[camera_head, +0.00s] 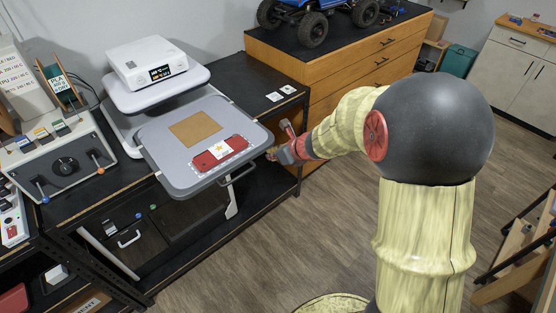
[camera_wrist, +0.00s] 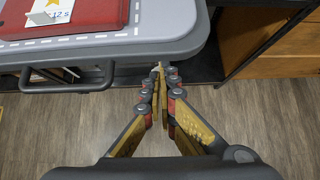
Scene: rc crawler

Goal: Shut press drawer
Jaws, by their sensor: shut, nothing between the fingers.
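The press drawer (camera_head: 165,133) is a grey rounded tray that sticks out from under the white press (camera_head: 128,63). A brown square (camera_head: 195,129) and a red piece (camera_head: 210,158) with a starred white card lie on it. Its dark bar handle (camera_head: 238,176) is on the front edge, and also shows at left in the wrist view (camera_wrist: 66,88). My gripper (camera_wrist: 160,72) is shut and empty. Its fingertips are at the drawer's front edge, right of the handle and near the rounded corner (camera_wrist: 190,40). I cannot tell whether they touch it.
The press stands on a black bench (camera_head: 250,78) with open space below. A control box (camera_head: 62,160) with levers stands left of the drawer. A wooden cabinet (camera_head: 340,62) with a blue crawler (camera_head: 308,15) stands behind. The floor (camera_head: 330,215) in front is clear.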

